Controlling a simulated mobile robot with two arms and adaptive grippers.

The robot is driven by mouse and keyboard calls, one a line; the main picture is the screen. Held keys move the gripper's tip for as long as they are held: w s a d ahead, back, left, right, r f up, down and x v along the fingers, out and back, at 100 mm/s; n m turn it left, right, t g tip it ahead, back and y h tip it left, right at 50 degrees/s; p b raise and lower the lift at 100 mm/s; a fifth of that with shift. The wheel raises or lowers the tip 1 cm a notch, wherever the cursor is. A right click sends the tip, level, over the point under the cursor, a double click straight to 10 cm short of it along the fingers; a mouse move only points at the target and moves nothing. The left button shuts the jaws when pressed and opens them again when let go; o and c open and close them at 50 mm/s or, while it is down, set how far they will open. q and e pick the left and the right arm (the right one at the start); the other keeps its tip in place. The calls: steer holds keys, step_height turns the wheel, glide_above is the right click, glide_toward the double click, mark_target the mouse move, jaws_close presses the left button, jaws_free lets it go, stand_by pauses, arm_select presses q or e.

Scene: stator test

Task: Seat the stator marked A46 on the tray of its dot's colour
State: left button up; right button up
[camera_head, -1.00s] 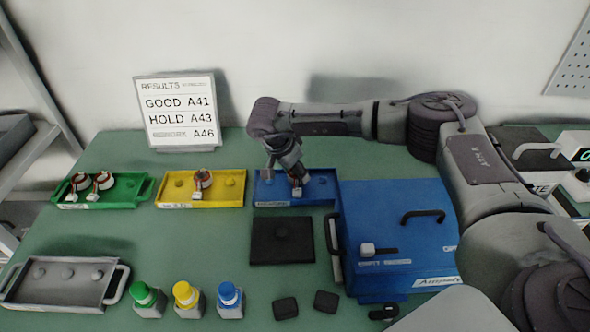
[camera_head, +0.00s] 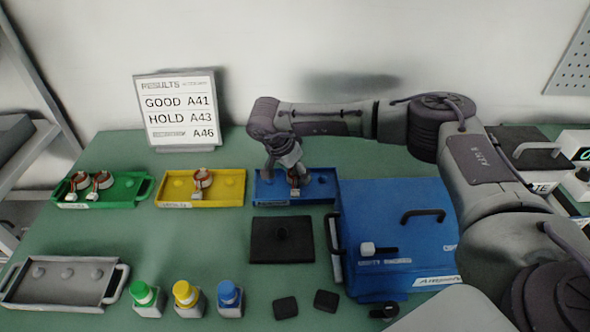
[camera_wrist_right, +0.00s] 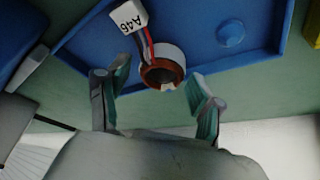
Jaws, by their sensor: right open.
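The stator marked A46 (camera_wrist_right: 163,72) is a copper-wound ring with wires leading to a white tag. It sits in the blue tray (camera_wrist_right: 185,30), apart from the tray's bare blue peg (camera_wrist_right: 230,33). Whether it is fully down on a peg cannot be told. My right gripper (camera_wrist_right: 155,88) is open, with one finger on each side of the stator and a gap to it. In the head view the right gripper (camera_head: 284,168) is over the blue tray (camera_head: 265,195), partly hiding the stator (camera_head: 294,181). My left gripper is not in view.
The yellow tray (camera_head: 210,203) holds one stator and the green tray (camera_head: 140,198) holds two. A results board (camera_head: 178,110) stands behind. A blue tester box (camera_head: 390,230), a black plate (camera_head: 265,255), a grey tray (camera_head: 50,292) and coloured-cap bottles (camera_head: 185,297) are nearer.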

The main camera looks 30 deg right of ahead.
steer(key=shift+r, duration=0.15)
steer(key=shift+r+p, duration=1.65)
steer(key=shift+r, duration=0.75)
steer(key=o, duration=0.6)
steer(key=shift+c, duration=0.2)
steer(key=v, duration=1.2)
